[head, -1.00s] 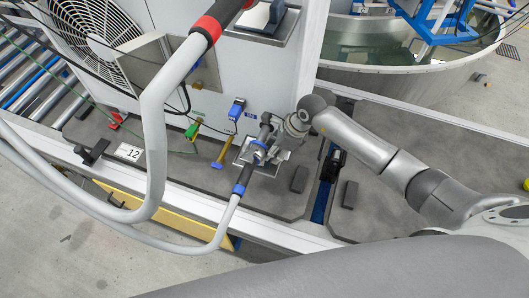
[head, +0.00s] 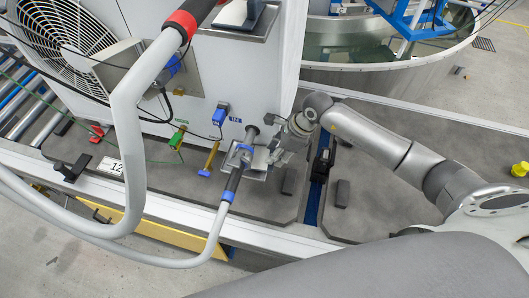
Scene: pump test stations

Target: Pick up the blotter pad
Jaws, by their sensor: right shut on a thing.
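My right gripper (head: 276,156) is at the foot of the white cabinet, just right of the hose end, over a light grey square plate (head: 256,174). Its jaws are shut on a small, pale, flat thing, which I take to be the blotter pad; the fingers hide most of it, so its outline and whether it is clear of the plate cannot be told. My left gripper is not in view.
A thick grey hose (head: 128,130) with a blue-collared end (head: 238,165) crosses the left side, close to the gripper. Dark blocks (head: 288,181) (head: 342,193) lie right of the plate. A green-handled part (head: 177,138) and a blue one (head: 220,114) stand left. A round tank (head: 400,65) is behind.

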